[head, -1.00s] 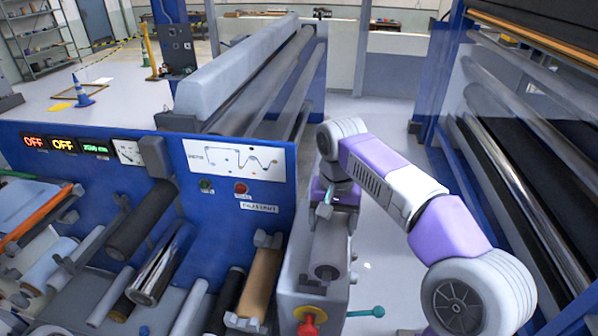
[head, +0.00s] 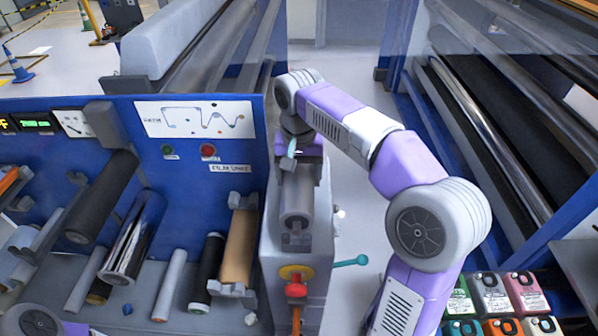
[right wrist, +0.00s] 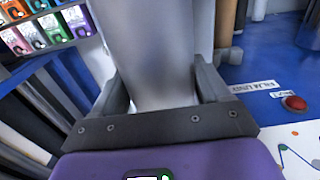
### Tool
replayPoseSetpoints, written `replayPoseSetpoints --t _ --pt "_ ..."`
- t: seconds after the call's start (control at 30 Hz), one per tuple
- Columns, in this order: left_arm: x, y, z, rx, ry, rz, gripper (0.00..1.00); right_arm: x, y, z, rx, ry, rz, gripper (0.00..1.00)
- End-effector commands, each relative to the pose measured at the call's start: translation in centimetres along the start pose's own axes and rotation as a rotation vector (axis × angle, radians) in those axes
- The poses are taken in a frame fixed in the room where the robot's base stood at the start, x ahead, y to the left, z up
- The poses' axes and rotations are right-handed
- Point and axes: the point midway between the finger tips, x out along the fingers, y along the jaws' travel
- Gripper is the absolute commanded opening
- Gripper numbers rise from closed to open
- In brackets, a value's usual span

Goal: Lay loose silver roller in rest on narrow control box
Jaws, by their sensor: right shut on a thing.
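A plain silver-grey roller (head: 297,196) lies lengthwise along the top of the narrow control box (head: 285,256), its near end just behind a small grey rest (head: 296,240). I cannot tell whether it touches the rest. My right gripper (head: 302,150) is shut on the far part of this roller. In the right wrist view, the roller (right wrist: 160,45) stands between the two fingers of the gripper (right wrist: 165,95) and runs out of the top of the picture. The far end of the box is hidden by my right arm. My left gripper is out of view.
Left of the box, a shiny chrome roller (head: 133,240), a black roller (head: 209,268) and a tan roller (head: 239,245) sit at the blue panel (head: 200,190). Coloured cases (head: 495,295) stand lower right.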

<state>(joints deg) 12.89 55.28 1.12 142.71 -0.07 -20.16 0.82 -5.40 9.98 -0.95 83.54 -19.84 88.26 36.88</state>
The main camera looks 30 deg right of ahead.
Motion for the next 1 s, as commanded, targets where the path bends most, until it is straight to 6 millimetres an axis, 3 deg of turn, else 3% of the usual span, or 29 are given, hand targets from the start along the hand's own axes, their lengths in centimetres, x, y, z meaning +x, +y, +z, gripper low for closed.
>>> replayPoseSetpoints --t 1.0 --pt "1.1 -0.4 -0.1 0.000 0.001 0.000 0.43 1.7 0.0 0.4 0.000 0.002 -0.002 0.20"
